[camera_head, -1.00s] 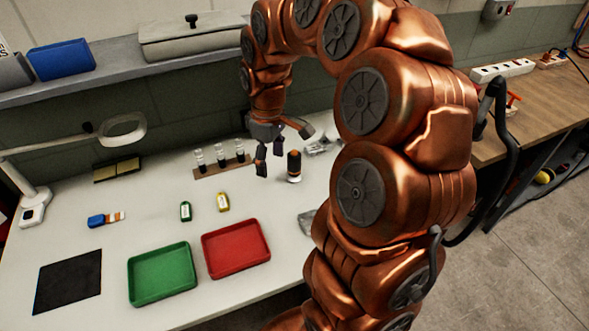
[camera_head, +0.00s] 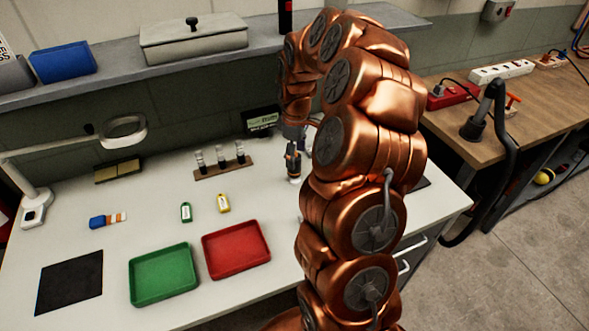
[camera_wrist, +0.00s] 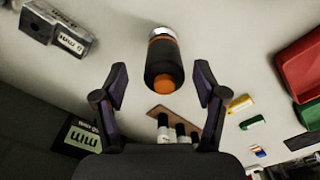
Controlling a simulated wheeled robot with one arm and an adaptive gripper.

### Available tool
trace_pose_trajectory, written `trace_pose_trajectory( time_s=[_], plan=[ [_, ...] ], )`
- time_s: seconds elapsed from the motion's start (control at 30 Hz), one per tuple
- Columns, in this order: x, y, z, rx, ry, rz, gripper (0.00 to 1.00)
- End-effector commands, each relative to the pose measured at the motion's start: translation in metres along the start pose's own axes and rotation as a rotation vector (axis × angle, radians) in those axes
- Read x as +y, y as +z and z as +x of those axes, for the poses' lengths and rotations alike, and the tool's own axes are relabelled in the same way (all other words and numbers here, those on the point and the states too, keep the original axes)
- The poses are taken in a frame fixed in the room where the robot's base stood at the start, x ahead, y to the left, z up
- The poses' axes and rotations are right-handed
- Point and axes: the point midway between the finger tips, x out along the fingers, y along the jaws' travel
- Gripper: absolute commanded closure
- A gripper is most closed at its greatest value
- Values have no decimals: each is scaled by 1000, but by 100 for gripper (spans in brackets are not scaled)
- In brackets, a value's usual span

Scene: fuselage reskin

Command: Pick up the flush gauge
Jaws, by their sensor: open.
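A black cylinder with orange bands and a silver end, seemingly the flush gauge (camera_wrist: 163,58), stands upright on the white bench. In the head view the flush gauge (camera_head: 294,172) is partly hidden by my gripper (camera_head: 293,152). In the wrist view my gripper (camera_wrist: 162,78) is open, with one dark finger on each side of the cylinder. A gap shows between each finger and its sides, and nothing is held.
A rack with several vials (camera_head: 222,168) stands left of the gripper. A display box (camera_head: 261,120) is behind it. A red tray (camera_head: 236,249), a green tray (camera_head: 164,274) and small green and yellow tags lie nearer the front. A grey device (camera_wrist: 55,27) shows in the wrist view.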

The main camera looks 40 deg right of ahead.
Motion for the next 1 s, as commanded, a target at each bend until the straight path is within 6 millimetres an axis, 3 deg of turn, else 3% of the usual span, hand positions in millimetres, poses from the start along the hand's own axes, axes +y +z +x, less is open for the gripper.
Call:
trace_pose_trajectory(
  time_s=[0.4, 0.67, 1.0],
  plan=[
    [-4, -2, 45, -2, -2, -1, 29],
    [-4, -2, 47, 0, 0, 0, 30],
    [-4, -2, 47, 0, -1, 0, 65]
  ],
)
